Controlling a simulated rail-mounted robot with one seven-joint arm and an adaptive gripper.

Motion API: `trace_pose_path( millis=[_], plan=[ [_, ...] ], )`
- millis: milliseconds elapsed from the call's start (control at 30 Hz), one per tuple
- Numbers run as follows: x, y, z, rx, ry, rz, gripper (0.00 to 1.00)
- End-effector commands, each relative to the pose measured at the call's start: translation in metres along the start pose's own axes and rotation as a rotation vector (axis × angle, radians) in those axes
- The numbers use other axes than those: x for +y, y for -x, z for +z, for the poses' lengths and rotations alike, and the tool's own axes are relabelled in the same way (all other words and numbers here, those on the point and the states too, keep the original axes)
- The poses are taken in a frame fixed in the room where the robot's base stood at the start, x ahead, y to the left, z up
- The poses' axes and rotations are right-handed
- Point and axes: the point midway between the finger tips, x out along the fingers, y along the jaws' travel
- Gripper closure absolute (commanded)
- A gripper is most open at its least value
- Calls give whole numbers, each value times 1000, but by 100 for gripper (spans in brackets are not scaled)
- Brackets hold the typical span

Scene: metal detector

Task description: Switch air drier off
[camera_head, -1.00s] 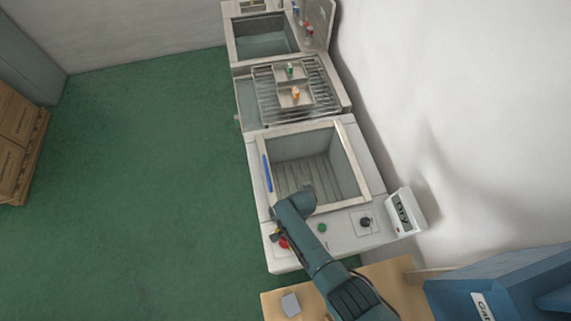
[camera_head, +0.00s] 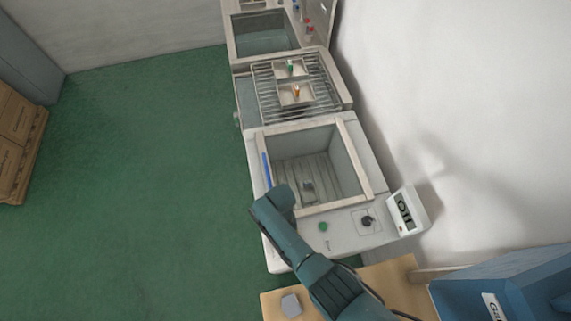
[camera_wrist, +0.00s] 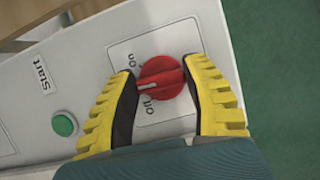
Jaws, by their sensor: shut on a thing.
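The air drier (camera_head: 352,222) is a white unit with an open basin and a control panel at its near end. In the wrist view its red knob (camera_wrist: 160,80) sits on a white plate between the "On" and "Off" labels. The knob's white mark points left, towards the gap between the labels, nearer "Off". My gripper (camera_wrist: 158,70) has yellow ribbed fingers, one on each side of the knob, shut on it. In the head view my arm hides the knob and fingers. The display (camera_head: 405,209) appears to read "Off".
A green Start button (camera_wrist: 65,124) is beside the knob; a dark knob (camera_head: 367,220) is further right. A small object (camera_head: 309,186) lies in the basin. A rack (camera_head: 296,85) with trays stands beyond. A wooden table (camera_head: 385,277) and blue box (camera_head: 510,285) are near.

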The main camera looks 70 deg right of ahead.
Motion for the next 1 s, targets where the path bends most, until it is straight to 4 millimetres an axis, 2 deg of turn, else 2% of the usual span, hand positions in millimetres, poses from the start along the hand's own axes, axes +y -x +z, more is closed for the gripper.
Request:
trace_pose_path(
  millis=[600,1000],
  plan=[
    [0,-2,0,0,531,221,86],
    [0,-2,0,0,754,311,86]
  ],
)
